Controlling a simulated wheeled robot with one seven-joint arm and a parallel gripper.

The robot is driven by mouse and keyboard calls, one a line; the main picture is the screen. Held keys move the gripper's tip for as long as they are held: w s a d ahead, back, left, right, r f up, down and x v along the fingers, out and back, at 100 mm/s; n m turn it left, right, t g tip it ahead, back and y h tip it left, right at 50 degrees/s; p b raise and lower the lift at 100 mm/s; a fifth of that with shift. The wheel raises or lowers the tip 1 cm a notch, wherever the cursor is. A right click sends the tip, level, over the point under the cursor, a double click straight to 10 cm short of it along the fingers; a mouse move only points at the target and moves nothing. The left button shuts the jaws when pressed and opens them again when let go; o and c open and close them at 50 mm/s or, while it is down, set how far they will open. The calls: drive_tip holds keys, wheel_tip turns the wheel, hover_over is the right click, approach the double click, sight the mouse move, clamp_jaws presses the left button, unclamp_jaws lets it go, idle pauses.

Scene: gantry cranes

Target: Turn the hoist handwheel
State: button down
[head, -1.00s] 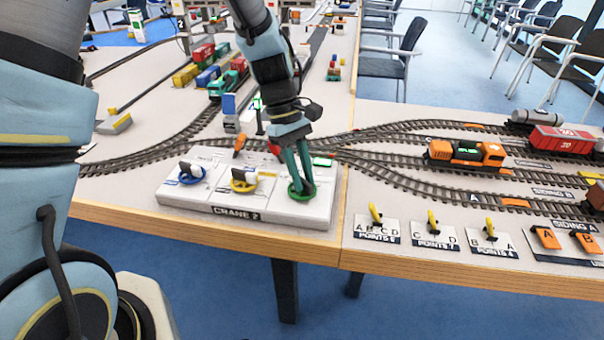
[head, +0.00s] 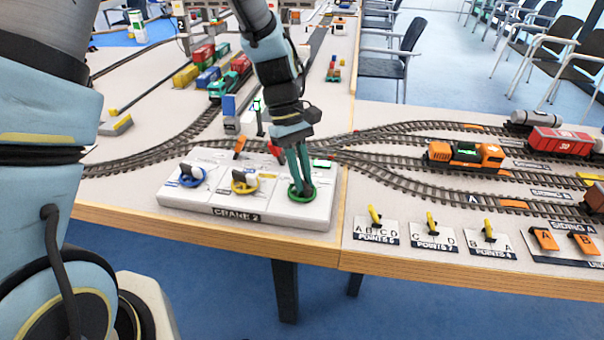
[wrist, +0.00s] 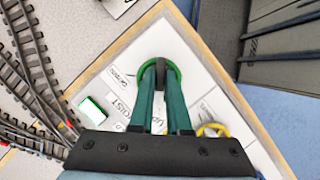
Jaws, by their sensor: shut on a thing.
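The hoist handwheel is a green ring (head: 290,195) at the right end of the white crane panel (head: 250,213) marked CRANE 2. In the wrist view the green wheel (wrist: 174,78) lies beside the printed word HOIST. My gripper (head: 301,190) reaches down onto the wheel, and its green fingers are shut on a dark part at the wheel (wrist: 160,68). The fingers hide part of the wheel. A yellow wheel (head: 244,186) and a blue wheel (head: 192,177) sit to the left on the same panel.
Tracks (head: 400,160) run behind and right of the panel. Points levers (head: 374,217) stand to the right near the table edge. An orange locomotive (head: 465,155) is on the track. An orange lever (head: 240,145) stands behind the panel.

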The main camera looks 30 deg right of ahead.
drive_tip(key=m+y+p, duration=0.1)
drive_tip(key=m, duration=0.2)
drive_tip(key=m+y+p, duration=0.1)
drive_tip(key=m+p, duration=0.1)
drive_tip(key=m, duration=0.1)
drive_tip(key=shift+r, duration=0.15)
drive_tip(key=m+t, duration=0.1)
drive_tip(key=m, duration=0.1)
drive_tip(key=m+t+y+p, duration=0.1)
drive_tip(key=m, duration=0.2)
drive_tip(key=shift+y, duration=0.3)
drive_tip(key=shift+m, duration=0.3)
drive_tip(key=c, duration=0.9)
unclamp_jaws()
drive_tip(key=b+v, duration=0.2)
drive_tip(key=v, duration=0.8)
drive_tip(key=shift+w+d+r, duration=0.1)
drive_tip(key=shift+d+r, duration=0.1)
drive_tip(key=shift+r, duration=0.05)
